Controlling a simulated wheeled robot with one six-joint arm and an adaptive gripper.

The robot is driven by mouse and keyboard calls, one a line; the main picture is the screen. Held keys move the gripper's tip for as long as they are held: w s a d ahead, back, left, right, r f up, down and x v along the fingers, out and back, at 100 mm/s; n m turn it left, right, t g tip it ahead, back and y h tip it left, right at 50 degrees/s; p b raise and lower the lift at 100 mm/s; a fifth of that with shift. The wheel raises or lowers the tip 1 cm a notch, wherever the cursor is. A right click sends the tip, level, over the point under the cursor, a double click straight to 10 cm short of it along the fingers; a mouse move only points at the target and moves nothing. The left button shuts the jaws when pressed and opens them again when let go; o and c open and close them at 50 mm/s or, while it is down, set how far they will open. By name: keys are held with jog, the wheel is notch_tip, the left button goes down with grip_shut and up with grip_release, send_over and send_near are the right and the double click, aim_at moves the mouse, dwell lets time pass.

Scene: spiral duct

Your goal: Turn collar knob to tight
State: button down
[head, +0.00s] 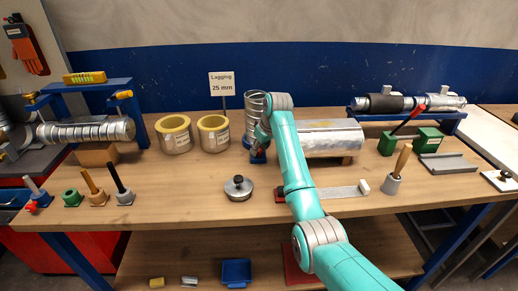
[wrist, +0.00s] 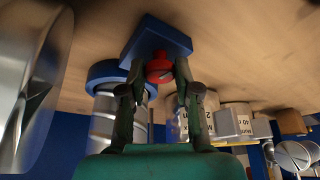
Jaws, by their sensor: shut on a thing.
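The red collar knob (wrist: 159,73) shows in the wrist view, with a dark line across its face, in front of a blue block (wrist: 155,38). My gripper (wrist: 161,80) has one finger on each side of the knob and is shut on it. A blue collar ring (wrist: 106,74) goes around the end of a ribbed metal duct (wrist: 103,122) beside it. In the head view the upright spiral duct (head: 254,103) stands at the back middle of the bench, partly behind my arm. There the knob is hidden by my gripper (head: 259,143). I cannot read any tight marking.
Two yellow-lined lagging rings (head: 214,133) stand left of the duct, by a "Lagging 25 mm" sign (head: 222,84). A large metal cylinder section (head: 333,137) lies close on the right. A round metal weight (head: 238,187) sits in front.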

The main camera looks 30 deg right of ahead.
jog(key=shift+m, duration=0.3)
jog(key=m+h, duration=0.1)
jog(key=m, duration=0.1)
jog(key=m+h, duration=0.1)
jog(key=m, duration=0.2)
jog(key=shift+a+m, duration=0.2)
jog(key=shift+m, duration=0.1)
jog(key=m+g+h, duration=0.1)
jog(key=m+h, duration=0.1)
jog(key=m, duration=0.3)
jog(key=shift+m, duration=0.6)
jog(key=c, duration=0.8)
grip_release()
jog(key=v, duration=1.2)
jog(key=shift+w+a, duration=0.2)
